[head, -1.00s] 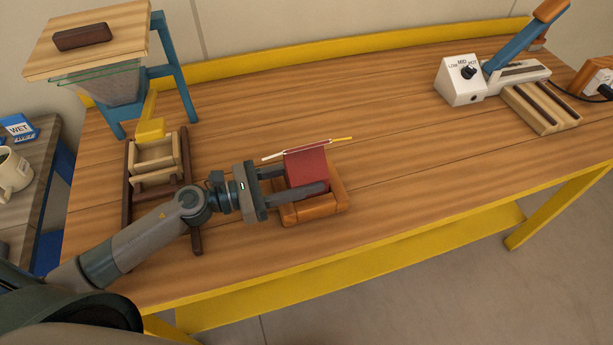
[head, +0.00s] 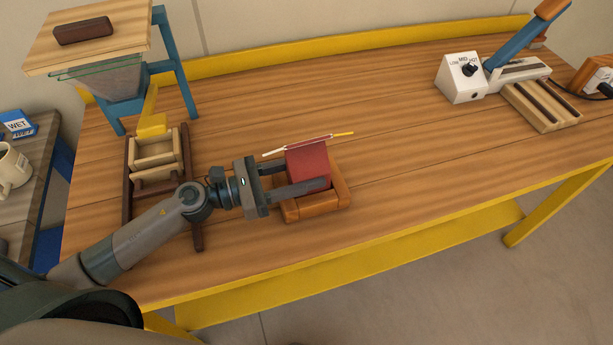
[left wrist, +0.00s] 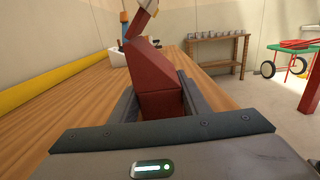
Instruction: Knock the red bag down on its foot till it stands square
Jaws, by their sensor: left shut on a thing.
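The red bag (head: 307,162) is upright inside the low orange wooden frame (head: 318,209). A thin pale clip with a yellow end (head: 343,133) lies across its top. My left gripper (head: 292,178) is shut on the bag, with one finger on its near side and one on its far side. In the left wrist view the bag (left wrist: 157,85) stands between the two fingers and narrows toward its top. Its foot is hidden by the near finger and the frame wall, so I cannot tell whether it touches the table. My right gripper is not in view.
A hopper stand with a wooden top (head: 115,38) and a dark wooden rack (head: 128,205) stand to the left. A white dial box (head: 462,80) and a blue-handled sealer (head: 520,38) stand at the back right.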

